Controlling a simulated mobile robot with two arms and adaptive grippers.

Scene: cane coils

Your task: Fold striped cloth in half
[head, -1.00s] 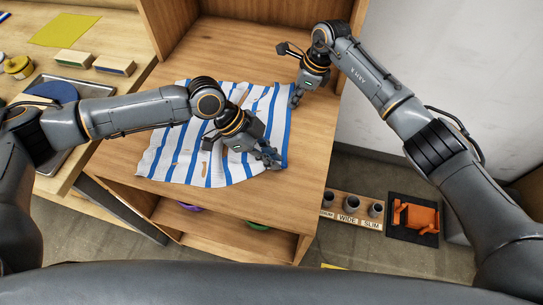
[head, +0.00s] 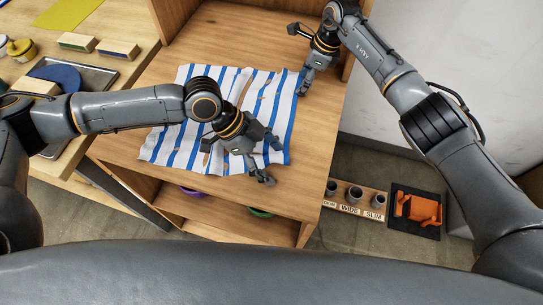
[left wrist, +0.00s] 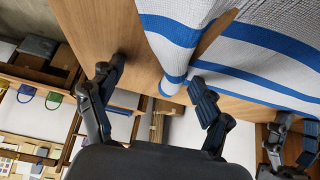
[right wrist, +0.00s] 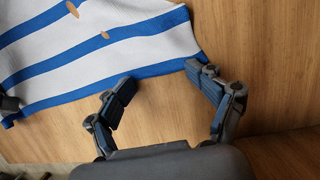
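The white cloth with blue stripes (head: 185,140) lies spread and slightly rumpled on the wooden worktop, with small brown spots on it. My left gripper (head: 269,160) is open at the cloth's near right corner. In the left wrist view the left gripper's fingers (left wrist: 157,85) are wide apart, and a raised cloth corner (left wrist: 172,75) hangs between them, by the right finger. My right gripper (head: 305,82) is by the far right corner. In the right wrist view the right gripper's fingers (right wrist: 165,82) are apart; one fingertip is at the cloth's corner (right wrist: 190,50).
The wooden worktop (head: 310,125) has bare room to the right of the cloth and in front of it. Upright wooden panels (head: 265,10) close its back. A side table on the left holds a tray (head: 95,75). An orange object (head: 418,208) lies on the floor at right.

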